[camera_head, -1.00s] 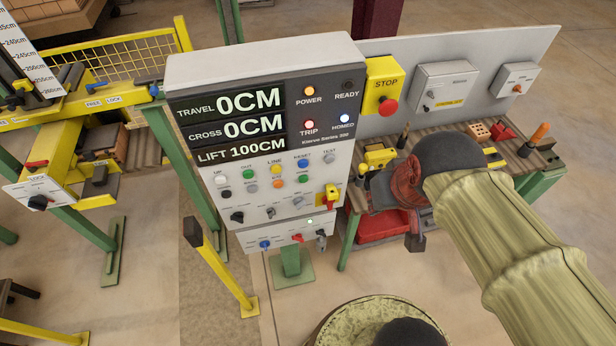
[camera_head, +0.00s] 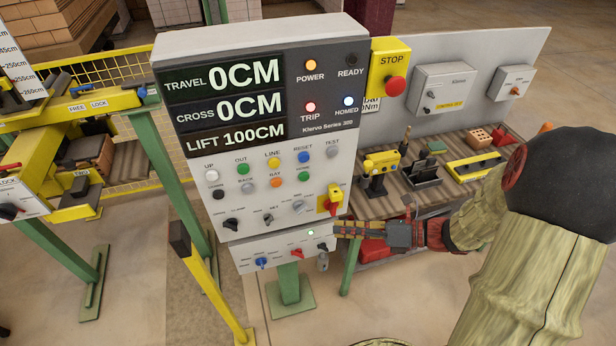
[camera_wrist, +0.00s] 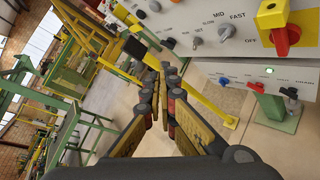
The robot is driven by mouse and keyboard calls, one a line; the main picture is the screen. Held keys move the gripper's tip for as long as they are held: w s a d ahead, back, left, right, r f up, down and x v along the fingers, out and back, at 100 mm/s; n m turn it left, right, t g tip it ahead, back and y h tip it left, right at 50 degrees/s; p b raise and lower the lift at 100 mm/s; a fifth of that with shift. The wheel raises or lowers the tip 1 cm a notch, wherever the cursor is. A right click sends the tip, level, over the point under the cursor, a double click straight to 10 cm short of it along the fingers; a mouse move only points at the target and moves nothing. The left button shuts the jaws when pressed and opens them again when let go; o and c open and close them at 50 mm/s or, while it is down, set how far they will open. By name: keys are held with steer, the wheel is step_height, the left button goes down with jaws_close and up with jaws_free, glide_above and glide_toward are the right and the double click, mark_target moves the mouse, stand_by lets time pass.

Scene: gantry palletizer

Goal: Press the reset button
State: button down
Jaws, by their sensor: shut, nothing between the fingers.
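The reset button (camera_head: 303,158) is a blue round button under the label RESET, in the upper button row of the grey control panel (camera_head: 345,45). It sits between the yellow LINE button (camera_head: 273,163) and the grey TEST button (camera_head: 332,152). My gripper (camera_head: 338,229) is shut and empty, by the lower right edge of the panel, below and right of the reset button and apart from it. I cannot make out the reset button there.
A red-and-yellow rotary switch (camera_head: 328,203) sticks out just above my gripper. A lower box (camera_head: 280,250) carries blue and red knobs. A yellow STOP box (camera_head: 388,62) is at the panel's right. A workbench (camera_head: 400,200) with tools stands behind. A yellow post (camera_head: 205,275) stands front left.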

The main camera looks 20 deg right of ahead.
steer(key=w+d+r+m+t, duration=0.3)
steer(key=w+r+m+t, duration=0.2)
steer(key=m, duration=0.7)
steer(key=shift+w+r, duration=0.35)
steer(key=shift+r, duration=0.7)
glide_toward(304, 158)
steer(key=shift+w+a, duration=1.65)
steer(key=shift+a, duration=1.4)
steer(key=shift+f, duration=0.2)
steer(key=shift+p, duration=0.3)
